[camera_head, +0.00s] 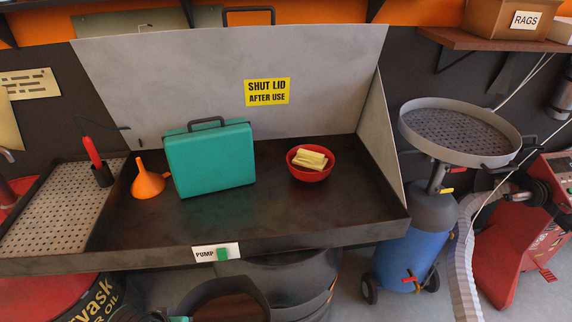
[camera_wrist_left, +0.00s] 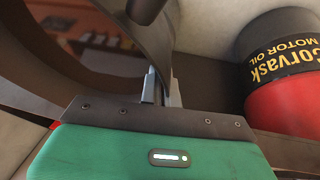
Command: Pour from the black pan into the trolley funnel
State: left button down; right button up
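The black pan (camera_head: 222,303) is at the bottom middle of the head view, below the front edge of the bench, with its dark brown inside visible and its lower part cut off. My left gripper (camera_wrist_left: 160,90) is shut on the pan's edge in the left wrist view, where the pan (camera_wrist_left: 85,75) fills the upper left. The trolley funnel (camera_head: 494,160), a wide round grey dish with a perforated plate, stands on a blue tank with wheels at the right of the head view. The pan is well to the left of it. My right gripper is not in view.
A teal case (camera_head: 211,160), an orange funnel (camera_head: 147,183) and a red bowl (camera_head: 312,172) with yellow cloths stand in the bench tray. A red machine (camera_head: 510,250) and a pale ribbed hose (camera_head: 462,265) are beside the trolley. An oil drum (camera_wrist_left: 290,75) is near my left gripper.

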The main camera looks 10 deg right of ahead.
aim_at(456, 132)
jog(key=i+l+z, duration=0.1)
jog(key=l+z, duration=0.2)
jog(key=i+l+z, duration=0.15)
jog(key=l+z, duration=0.15)
jog(key=l, duration=0.15)
jog(key=i+l+z, duration=0.15)
jog(key=l+z, duration=0.15)
jog(key=i+l+z, duration=0.45)
jog(key=i+l, duration=0.25)
jog(key=l, duration=0.15)
jog(key=i+l, duration=1.15)
jog(key=l+z, duration=0.05)
